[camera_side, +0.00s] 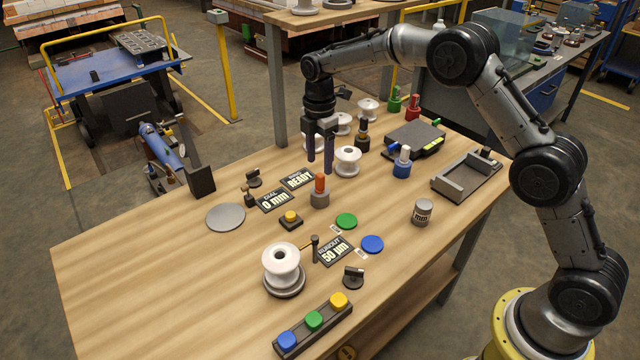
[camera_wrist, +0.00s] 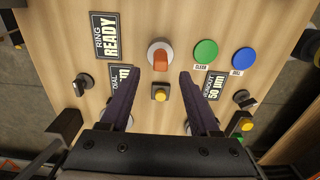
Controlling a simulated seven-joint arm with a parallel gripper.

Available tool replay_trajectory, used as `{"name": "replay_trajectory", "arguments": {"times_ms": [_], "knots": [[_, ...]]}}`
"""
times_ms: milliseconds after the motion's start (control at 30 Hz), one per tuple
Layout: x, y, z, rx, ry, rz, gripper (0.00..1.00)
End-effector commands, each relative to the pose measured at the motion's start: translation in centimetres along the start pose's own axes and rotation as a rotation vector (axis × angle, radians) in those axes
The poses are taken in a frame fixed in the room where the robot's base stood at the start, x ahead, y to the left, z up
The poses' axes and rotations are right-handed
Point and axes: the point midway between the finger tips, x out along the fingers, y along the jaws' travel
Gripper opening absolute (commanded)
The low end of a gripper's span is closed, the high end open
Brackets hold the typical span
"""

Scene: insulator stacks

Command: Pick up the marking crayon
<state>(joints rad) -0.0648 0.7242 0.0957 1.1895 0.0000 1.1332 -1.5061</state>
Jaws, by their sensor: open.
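The marking crayon (camera_side: 320,183) appears to be the orange stick standing upright in a small grey round holder (camera_side: 320,200) on the wooden bench. In the wrist view the orange crayon (camera_wrist: 160,58) shows between the lines of the fingers, slightly beyond the tips. My gripper (camera_side: 320,166) points down with two dark purple fingers spread apart and nothing between them. In the side view its tips end just above the crayon's top; the exact depth between them is unclear. The gripper also shows in the wrist view (camera_wrist: 159,74).
A yellow-button box (camera_side: 290,220) and sign plates (camera_side: 298,180) stand near the holder. White insulator spools (camera_side: 347,160) stand behind it, and a blue-based peg (camera_side: 402,165) to the right. Green (camera_side: 346,221) and blue (camera_side: 372,244) discs lie in front. The bench's left front is clear.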

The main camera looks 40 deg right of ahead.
Motion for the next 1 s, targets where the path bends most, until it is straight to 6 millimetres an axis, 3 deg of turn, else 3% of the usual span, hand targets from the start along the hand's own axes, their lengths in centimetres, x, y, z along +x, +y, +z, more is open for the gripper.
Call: {"name": "replay_trajectory", "arguments": {"times_ms": [400, 733, 1000], "knots": [[4.7, -0.1, 0.1, 0.000, 0.000, -0.002, 0.62], [5.4, -0.1, 0.1, 0.000, 0.000, 0.001, 0.62], [5.4, -0.1, 0.1, 0.000, 0.000, 0.001, 0.16]]}}
